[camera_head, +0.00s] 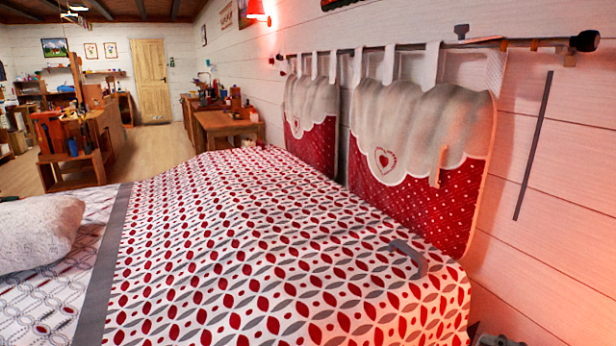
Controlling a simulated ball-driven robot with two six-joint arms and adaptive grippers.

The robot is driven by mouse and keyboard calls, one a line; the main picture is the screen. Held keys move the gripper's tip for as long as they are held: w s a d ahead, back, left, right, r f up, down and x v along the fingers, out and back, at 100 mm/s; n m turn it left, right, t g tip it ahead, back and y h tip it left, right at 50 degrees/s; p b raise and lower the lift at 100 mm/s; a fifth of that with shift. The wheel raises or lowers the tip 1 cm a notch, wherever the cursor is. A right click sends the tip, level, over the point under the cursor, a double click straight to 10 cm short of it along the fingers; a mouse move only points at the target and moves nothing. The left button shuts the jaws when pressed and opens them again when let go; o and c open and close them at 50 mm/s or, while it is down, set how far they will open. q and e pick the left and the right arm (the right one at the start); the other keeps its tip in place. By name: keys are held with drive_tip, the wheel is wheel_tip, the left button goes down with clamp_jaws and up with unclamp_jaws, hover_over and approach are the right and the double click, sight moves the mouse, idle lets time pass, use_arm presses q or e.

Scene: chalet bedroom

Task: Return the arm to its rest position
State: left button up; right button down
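Neither of my grippers can be made out in the head view, and no arm comes in from the left. A small dark grey piece shows at the bottom edge, right of the bed; too little of it is visible to tell what it is. The bed (230,240), with a red, white and grey patterned cover, fills the lower middle. A grey angled strip (410,256) lies on the cover near its right side.
Two red-and-white hanging cushions (416,190) hang from a dark rod (520,43) on the white plank wall. A white pillow (38,232) lies at left. Wooden desks (225,125) stand beyond the bed. Open floor (150,150) leads to a wooden door (149,80).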

drive_tip(key=s+a+f+n+g+h+b, duration=0.2)
drive_tip(key=s+f+n+g, duration=0.2)
drive_tip(key=s+f+n, duration=0.55)
drive_tip(key=s+a+f+n+g+h+b, duration=0.15)
drive_tip(key=s+f+n+g, duration=0.35)
drive_tip(key=f, duration=0.7)
drive_tip(key=s+a+f+n+g+h+b, duration=0.1)
drive_tip(key=s+a+f+n+g+h, duration=0.15)
drive_tip(key=s+f+n, duration=0.5)
use_arm(q)
wheel_tip(320, 180, down, 10)
drive_tip(key=s+b, duration=0.3)
drive_tip(key=b, duration=0.2)
use_arm(e)
drive_tip(key=s+d+f+n+g+h, duration=0.1)
drive_tip(key=s+f+n+h, duration=0.3)
drive_tip(key=s+f+n, duration=0.4)
drive_tip(key=s+d+f+n+g+h, duration=0.2)
drive_tip(key=s+f+n, duration=0.7)
drive_tip(key=s+n, duration=0.5)
drive_tip(key=d+n+h, duration=0.1)
drive_tip(key=n, duration=0.4)
drive_tip(key=shift+s+n+h, duration=0.35)
drive_tip(key=shift+n+h, duration=0.05)
